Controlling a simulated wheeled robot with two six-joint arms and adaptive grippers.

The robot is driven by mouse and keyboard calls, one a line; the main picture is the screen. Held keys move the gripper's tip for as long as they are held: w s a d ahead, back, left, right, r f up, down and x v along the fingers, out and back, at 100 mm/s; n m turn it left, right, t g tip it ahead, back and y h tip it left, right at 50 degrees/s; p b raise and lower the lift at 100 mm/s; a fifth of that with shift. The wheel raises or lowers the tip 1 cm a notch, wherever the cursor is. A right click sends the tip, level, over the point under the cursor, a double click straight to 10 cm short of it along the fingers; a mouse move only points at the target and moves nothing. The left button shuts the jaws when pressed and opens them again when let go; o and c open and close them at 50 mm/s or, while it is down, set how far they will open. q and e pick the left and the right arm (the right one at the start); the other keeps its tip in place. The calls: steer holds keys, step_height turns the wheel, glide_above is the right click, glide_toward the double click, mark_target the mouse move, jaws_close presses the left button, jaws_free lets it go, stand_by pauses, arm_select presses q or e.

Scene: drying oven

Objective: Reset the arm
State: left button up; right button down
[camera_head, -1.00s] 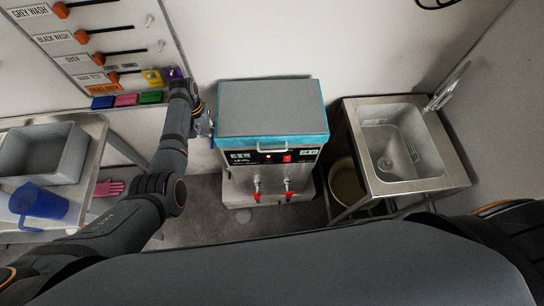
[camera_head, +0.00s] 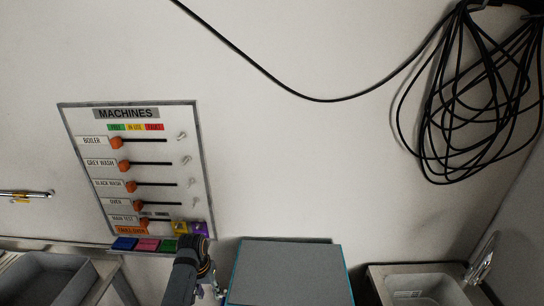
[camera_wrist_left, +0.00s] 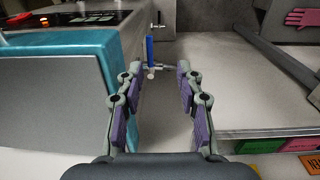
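My left arm comes up from the bottom edge in the head view. Its gripper (camera_head: 220,291) is partly cut off there, beside the left edge of a teal-rimmed machine with a grey top (camera_head: 290,272). In the left wrist view the two fingers of the left gripper (camera_wrist_left: 160,68) stand apart with nothing between their pads. The machine's teal side (camera_wrist_left: 90,55) is close to the left of the fingers. A small tap with a blue handle (camera_wrist_left: 150,50) shows beyond the fingertips, apart from them. My right gripper is not in view.
A MACHINES board (camera_head: 135,165) with orange sliders hangs on the wall, with coloured blocks (camera_head: 147,245) below it. A sink (camera_head: 415,290) is at the lower right. Black cables (camera_head: 465,110) hang at the upper right. A grey tray (camera_head: 50,280) is at the lower left.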

arm_select(q)
steer(key=s+a+r+t+y, duration=0.1)
steer(key=s+a+r+t, duration=0.15)
steer(key=s, duration=0.95)
steer(key=s+a+r+t, duration=0.1)
steer(key=s+a+r, duration=0.15)
steer(key=s, duration=0.95)
step_height(320, 180, down, 33)
steer(key=s+a+g+b, duration=0.2)
steer(key=s+a+b, duration=0.1)
steer(key=b, duration=0.3)
steer(key=s+f+b, duration=0.3)
steer(key=s+f, duration=1.4)
steer(key=f, duration=0.2)
steer(key=shift+s+a+g, duration=0.25)
steer(key=shift+a+g, duration=0.1)
